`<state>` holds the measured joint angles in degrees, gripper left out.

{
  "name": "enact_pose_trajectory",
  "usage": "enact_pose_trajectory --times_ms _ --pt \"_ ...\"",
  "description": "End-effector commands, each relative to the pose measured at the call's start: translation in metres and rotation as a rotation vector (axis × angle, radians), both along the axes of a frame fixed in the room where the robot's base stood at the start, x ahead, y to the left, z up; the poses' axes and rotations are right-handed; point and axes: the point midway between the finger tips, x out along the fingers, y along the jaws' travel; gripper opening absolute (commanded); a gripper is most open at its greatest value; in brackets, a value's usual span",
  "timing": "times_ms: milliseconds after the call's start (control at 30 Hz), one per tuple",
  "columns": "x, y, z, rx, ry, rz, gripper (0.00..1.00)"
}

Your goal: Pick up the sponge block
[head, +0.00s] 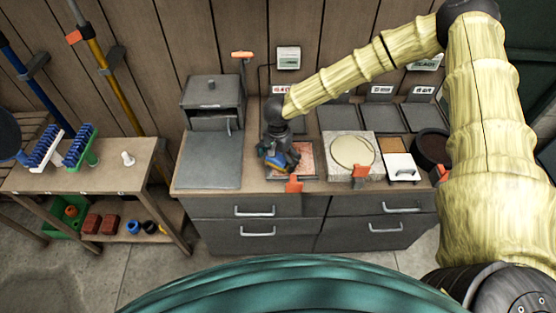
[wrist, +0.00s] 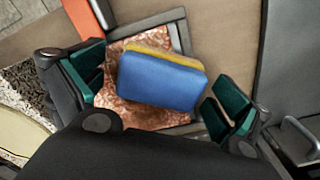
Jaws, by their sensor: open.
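The sponge block (wrist: 160,82) is blue with a yellow layer along one edge. In the wrist view it lies tilted over a copper-coloured plate (wrist: 120,60) in a grey frame. My gripper (wrist: 165,92) is open, with one green-lined finger on each side of the sponge. Gaps show between the fingers and the sponge's ends, so neither finger visibly grips it. In the head view my gripper (head: 281,158) points down over the plate, and part of the sponge (head: 277,164) shows beneath it. The rest of the sponge is hidden by the gripper there.
A grey lidded box (head: 212,95) stands left of my gripper. A speckled slab with a pale disc (head: 352,151) and a white-lidded tray (head: 400,167) are to the right. An orange piece (head: 294,184) sits at the counter's front edge. A side table (head: 112,171) holds brushes.

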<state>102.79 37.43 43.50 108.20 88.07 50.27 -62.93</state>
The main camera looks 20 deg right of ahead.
Motion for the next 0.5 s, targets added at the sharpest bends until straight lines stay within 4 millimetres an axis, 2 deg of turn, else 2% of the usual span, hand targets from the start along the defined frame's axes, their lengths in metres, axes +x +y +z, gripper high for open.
enact_pose_trajectory --times_ms 133,367,400,467,500 --pt "-0.0001 -0.0001 -0.0001 0.000 0.000 0.000 0.98" --pt "-0.0002 -0.0001 0.0000 0.000 0.000 0.000 0.56" --pt "-0.0002 -0.0001 0.0000 0.000 0.000 0.000 0.52" --pt "-0.0002 -0.0001 0.0000 -0.001 0.001 0.000 0.52" --pt "-0.0002 -0.0001 0.0001 0.000 0.000 0.000 0.48"
